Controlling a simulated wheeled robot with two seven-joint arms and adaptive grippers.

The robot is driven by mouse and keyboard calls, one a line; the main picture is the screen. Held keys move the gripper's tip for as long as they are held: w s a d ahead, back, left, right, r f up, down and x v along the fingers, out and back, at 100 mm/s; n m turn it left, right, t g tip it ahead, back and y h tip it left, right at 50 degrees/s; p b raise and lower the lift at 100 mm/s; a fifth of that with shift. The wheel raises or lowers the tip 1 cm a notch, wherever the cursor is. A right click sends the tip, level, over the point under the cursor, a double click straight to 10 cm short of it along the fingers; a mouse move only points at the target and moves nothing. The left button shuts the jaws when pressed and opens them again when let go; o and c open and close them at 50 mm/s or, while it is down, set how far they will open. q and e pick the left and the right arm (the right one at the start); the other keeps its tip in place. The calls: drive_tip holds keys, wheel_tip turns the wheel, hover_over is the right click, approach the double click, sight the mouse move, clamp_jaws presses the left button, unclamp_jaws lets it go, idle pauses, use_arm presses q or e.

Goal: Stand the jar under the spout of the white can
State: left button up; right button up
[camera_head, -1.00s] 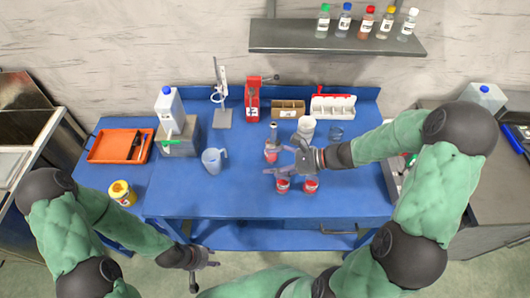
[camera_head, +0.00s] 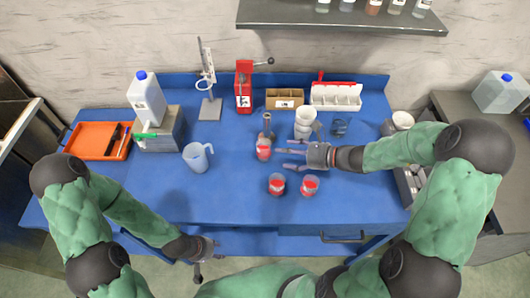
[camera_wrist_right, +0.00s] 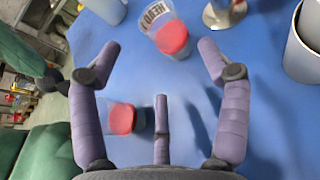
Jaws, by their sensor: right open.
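The white can (camera_head: 147,98) with a blue cap stands on a grey block at the left of the blue table. Its green spout (camera_head: 146,136) points left, low on the can. My right gripper (camera_head: 288,160) is open and empty, fingers pointing left, a little right of the jar. It also shows in the right wrist view (camera_wrist_right: 160,60). My left gripper (camera_head: 208,262) hangs before the table's front edge, fingers unclear.
Two similar red-filled vessels (camera_head: 277,184) (camera_head: 309,186) stand in front of the right gripper. A clear jug (camera_head: 197,157) stands between the can and the jar. White cups (camera_head: 305,121) stand behind the gripper. An orange tray (camera_head: 97,142) is far left. The table's front left is clear.

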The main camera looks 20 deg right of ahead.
sight(269, 152)
drive_tip(key=x, duration=0.2)
drive_tip(key=shift+w+a+f, duration=0.1)
drive_tip(key=shift+a+f, duration=0.1)
drive_tip(key=b+x, duration=0.1)
drive_tip(key=x, duration=0.1)
drive_tip(key=b+x, duration=0.1)
drive_tip(key=x, duration=0.1)
drive_tip(key=shift+f, duration=0.25)
drive_tip(key=shift+w+a+f+b, duration=0.15)
drive_tip(key=shift+w+a+b, duration=0.1)
drive_tip(key=shift+a+b, duration=0.15)
drive_tip(key=c, duration=0.8)
drive_tip(key=shift+c, duration=0.2)
